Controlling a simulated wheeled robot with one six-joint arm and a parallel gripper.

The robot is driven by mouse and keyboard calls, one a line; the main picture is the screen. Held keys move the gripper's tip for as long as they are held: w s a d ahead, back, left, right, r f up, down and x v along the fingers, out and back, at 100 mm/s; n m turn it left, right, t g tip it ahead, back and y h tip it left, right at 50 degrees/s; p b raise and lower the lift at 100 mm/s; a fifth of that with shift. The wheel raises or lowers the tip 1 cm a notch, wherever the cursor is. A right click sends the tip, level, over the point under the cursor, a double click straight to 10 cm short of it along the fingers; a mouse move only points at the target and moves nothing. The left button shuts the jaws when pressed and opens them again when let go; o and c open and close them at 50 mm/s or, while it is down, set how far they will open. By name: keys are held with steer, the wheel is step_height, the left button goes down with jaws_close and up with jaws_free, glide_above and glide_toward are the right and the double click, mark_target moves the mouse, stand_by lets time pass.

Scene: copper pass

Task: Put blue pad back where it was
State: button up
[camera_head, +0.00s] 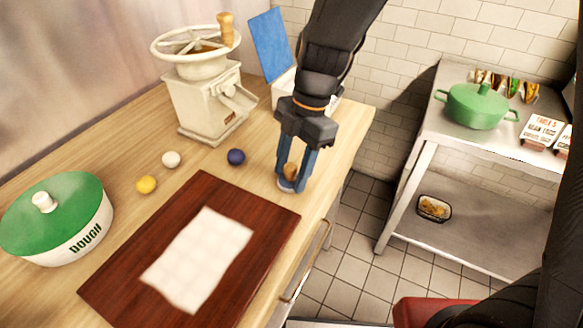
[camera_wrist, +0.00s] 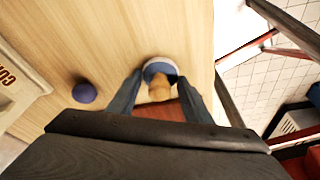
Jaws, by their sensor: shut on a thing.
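The blue pad (camera_head: 286,185) is a small round blue piece with a pale rim and a tan wooden knob on top. It is at the right side of the wooden counter, just beyond the dark red board's right corner. My gripper (camera_head: 293,175) points down and is shut on the knob, a finger on each side. In the wrist view the pad (camera_wrist: 160,66) shows between the fingertips of my gripper (camera_wrist: 157,88), with the knob hiding part of it. It looks upright, at or just above the counter; I cannot tell whether it touches.
The dark red board (camera_head: 120,280) bears a white cloth (camera_head: 200,260). A dark blue ball (camera_head: 236,157), white ball (camera_head: 171,159) and yellow ball (camera_head: 147,185) lie behind it. A dough pot (camera_head: 80,235) stands left, a cream grinder (camera_head: 208,100) at the back. The counter edge is close right.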

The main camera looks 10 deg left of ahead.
steer(key=shift+f, duration=0.1)
steer(key=o, duration=1)
steer(key=b+v, duration=0.2)
steer(key=v, duration=1)
steer(key=shift+b, duration=0.3)
steer(key=shift+s+d+f+m+t+h, duration=0.65)
steer(key=shift+d+f+m, duration=1.4)
steer(key=shift+d+m, duration=2)
steer(key=shift+s+d+f+m+t+h, duration=0.25)
steer(key=shift+s+d+f+m, duration=0.75)
steer(key=shift+d+f+m, duration=2.8)
steer(key=shift+s+d+f+m+t+h, duration=0.45)
steer(key=shift+s+d+m, duration=0.4)
steer(key=shift+d+m, duration=3.4)
steer(key=a+m, duration=0.2)
steer(key=shift+a+r+m, duration=0.15)
steer(key=shift+a+m, duration=0.15)
